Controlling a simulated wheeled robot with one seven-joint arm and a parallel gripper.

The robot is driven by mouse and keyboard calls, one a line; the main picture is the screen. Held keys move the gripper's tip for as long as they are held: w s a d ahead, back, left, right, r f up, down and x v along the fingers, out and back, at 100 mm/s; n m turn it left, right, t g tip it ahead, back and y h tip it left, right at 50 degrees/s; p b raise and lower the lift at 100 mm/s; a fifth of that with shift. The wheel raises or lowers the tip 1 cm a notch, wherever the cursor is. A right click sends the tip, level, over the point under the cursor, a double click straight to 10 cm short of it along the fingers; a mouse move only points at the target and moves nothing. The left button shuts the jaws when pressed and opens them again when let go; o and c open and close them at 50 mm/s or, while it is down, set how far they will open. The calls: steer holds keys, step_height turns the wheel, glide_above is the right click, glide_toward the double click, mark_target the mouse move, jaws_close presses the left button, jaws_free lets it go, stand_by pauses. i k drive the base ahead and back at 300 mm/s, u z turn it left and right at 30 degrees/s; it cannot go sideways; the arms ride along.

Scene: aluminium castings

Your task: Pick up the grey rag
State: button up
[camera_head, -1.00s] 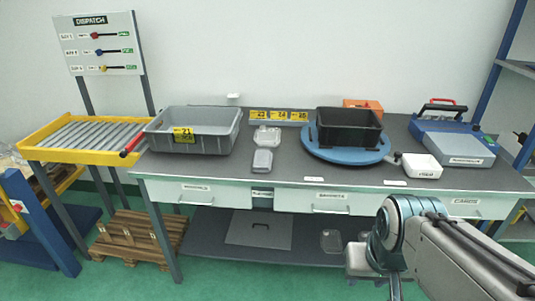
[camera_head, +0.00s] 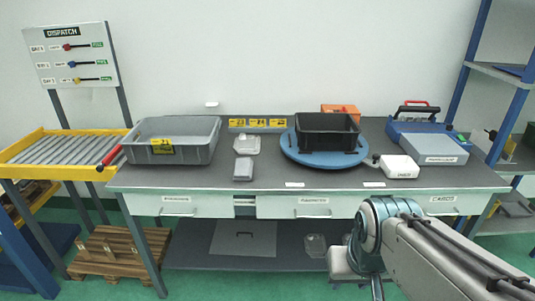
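I cannot make out a grey rag in this view. The grey items that show on the dark-topped workbench (camera_head: 210,180) are a grey bin (camera_head: 196,152) with a yellow tag and two small light grey pieces, one (camera_head: 246,144) behind the other (camera_head: 243,168). My arm reaches in from the lower right, in front of the bench. Its gripper end is not clearly visible, so I cannot see its fingers.
The black crate stands on a blue turntable (camera_head: 299,155). A white box (camera_head: 400,166) and a blue case (camera_head: 428,140) with a red handle are to its right. A yellow-framed roller conveyor (camera_head: 60,172) is at left. A pallet (camera_head: 112,252) lies on the green floor.

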mark_target(243, 166)
steer(key=k, duration=0.6)
steer(key=u, duration=0.75)
steer(key=i, duration=0.85)
steer(key=u, duration=0.4)
steer(key=i, duration=0.75)
steer(key=z, duration=0.7)
steer(key=i, duration=0.55)
steer(key=z, duration=0.45)
